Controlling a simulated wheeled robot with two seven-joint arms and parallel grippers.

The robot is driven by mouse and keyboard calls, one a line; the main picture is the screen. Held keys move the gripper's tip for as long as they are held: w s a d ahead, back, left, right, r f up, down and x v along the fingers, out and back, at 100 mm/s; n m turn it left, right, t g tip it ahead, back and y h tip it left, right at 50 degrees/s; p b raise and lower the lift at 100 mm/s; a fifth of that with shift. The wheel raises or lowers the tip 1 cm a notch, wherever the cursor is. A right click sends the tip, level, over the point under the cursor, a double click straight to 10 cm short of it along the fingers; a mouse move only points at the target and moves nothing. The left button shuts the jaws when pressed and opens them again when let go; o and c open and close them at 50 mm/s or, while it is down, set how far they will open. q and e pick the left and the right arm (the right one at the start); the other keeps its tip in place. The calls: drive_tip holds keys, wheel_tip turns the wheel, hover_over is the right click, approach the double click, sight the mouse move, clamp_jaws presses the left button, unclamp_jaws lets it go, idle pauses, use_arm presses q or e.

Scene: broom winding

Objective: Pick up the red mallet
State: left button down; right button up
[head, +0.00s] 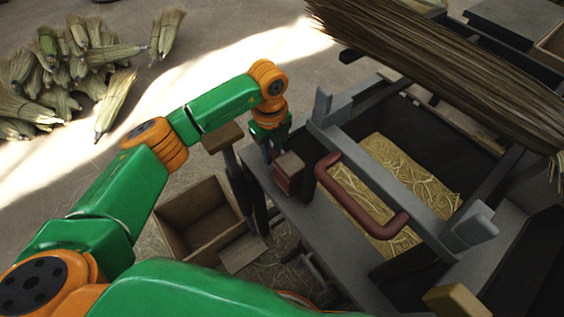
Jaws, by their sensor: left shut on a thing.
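The red mallet (289,172) is at the left edge of the grey machine bench, with its blocky reddish head showing. My left gripper (271,153) points down right beside the head and is shut on the mallet. The fingertips are small and dark here, and the mallet's handle is mostly hidden, so I cannot tell exactly where they grip. I also cannot tell whether the mallet is clear of the bench. My right gripper is not in view.
The bench (335,240) carries a dark red bent handle (357,200) beside a straw-filled bay (412,170). A long straw bundle (430,65) lies across the upper right. A wooden box (200,215) stands below left. Brooms (60,75) are heaped on the floor.

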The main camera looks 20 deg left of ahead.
use_arm(q)
drive_tip(key=shift+r, duration=0.15)
wheel_tip(320, 180, up, 18)
drive_tip(key=p, duration=0.2)
drive_tip(key=s+a, duration=0.2)
drive_tip(key=s+a+b, duration=0.1)
drive_tip(key=s+a, duration=0.1)
drive_tip(key=s, duration=0.1)
drive_tip(key=s+a+b, duration=0.1)
drive_tip(key=s+a, duration=0.1)
drive_tip(key=shift+s+f, duration=0.15)
drive_tip(key=shift+f, duration=0.2)
drive_tip(key=s+a, duration=0.5)
drive_tip(key=s, duration=0.2)
drive_tip(key=shift+r, duration=0.2)
